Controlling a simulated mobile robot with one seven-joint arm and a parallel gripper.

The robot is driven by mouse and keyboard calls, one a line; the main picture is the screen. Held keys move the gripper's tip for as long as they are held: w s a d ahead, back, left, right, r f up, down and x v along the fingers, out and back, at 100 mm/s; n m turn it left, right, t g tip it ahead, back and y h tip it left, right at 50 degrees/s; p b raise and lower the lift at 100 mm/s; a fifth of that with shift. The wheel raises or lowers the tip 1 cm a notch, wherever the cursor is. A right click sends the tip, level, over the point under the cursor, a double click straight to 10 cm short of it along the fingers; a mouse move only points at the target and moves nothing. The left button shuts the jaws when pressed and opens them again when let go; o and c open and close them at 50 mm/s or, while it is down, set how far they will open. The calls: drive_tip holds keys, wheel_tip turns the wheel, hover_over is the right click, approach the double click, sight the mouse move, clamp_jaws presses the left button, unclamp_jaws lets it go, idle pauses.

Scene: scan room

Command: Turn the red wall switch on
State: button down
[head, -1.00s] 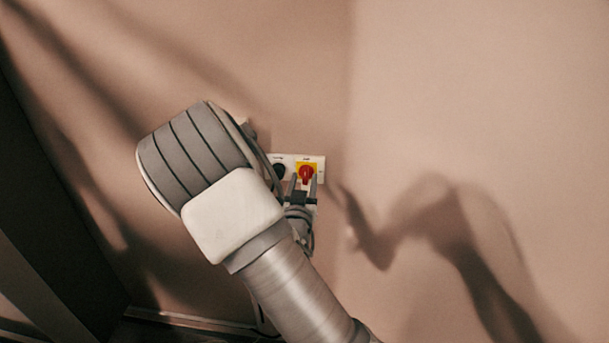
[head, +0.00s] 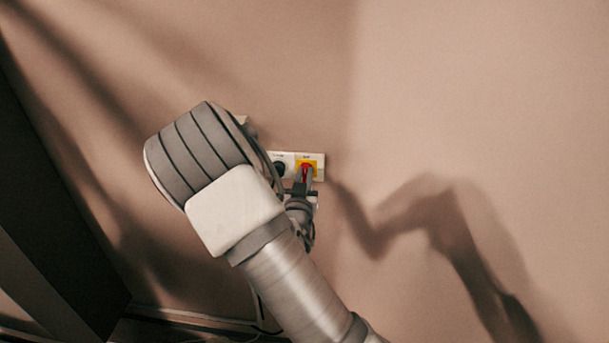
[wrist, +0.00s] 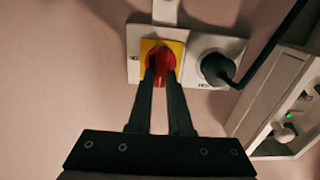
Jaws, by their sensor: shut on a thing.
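The red wall switch (head: 307,167) is a rotary knob on a yellow square plate, on a white wall panel (head: 320,160). In the wrist view the red knob (wrist: 161,62) shows between my fingertips, with the yellow plate (wrist: 178,47) around it. My gripper (head: 305,178) is at the knob from below in the head view, its two dark fingers shut on it. The fingers (wrist: 160,76) hide the knob's sides and part of its lower end.
A black plug (wrist: 217,69) with a dark cable sits in the socket beside the switch. A white box (wrist: 275,110) with another plug and a green light is at the right in the wrist view. The wall right of the panel is clear.

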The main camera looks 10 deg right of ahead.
drive_tip(key=shift+f+m+b, duration=0.15)
drive_tip(key=shift+m+b, duration=0.15)
drive_tip(key=shift+b, duration=0.5)
drive_tip(key=m+b, duration=0.5)
drive_tip(key=b, duration=0.5)
drive_tip(key=m+b, duration=0.6)
drive_tip(key=b, duration=0.4)
drive_tip(key=d+f+m+b, duration=0.1)
drive_tip(key=m+b, duration=0.5)
drive_tip(key=b, duration=0.4)
drive_tip(key=shift+s+b, duration=0.2)
drive_tip(key=shift+b, duration=0.15)
drive_tip(key=shift+m, duration=0.3)
drive_tip(key=c, duration=0.8)
unclamp_jaws()
drive_tip(key=shift+c, duration=0.2)
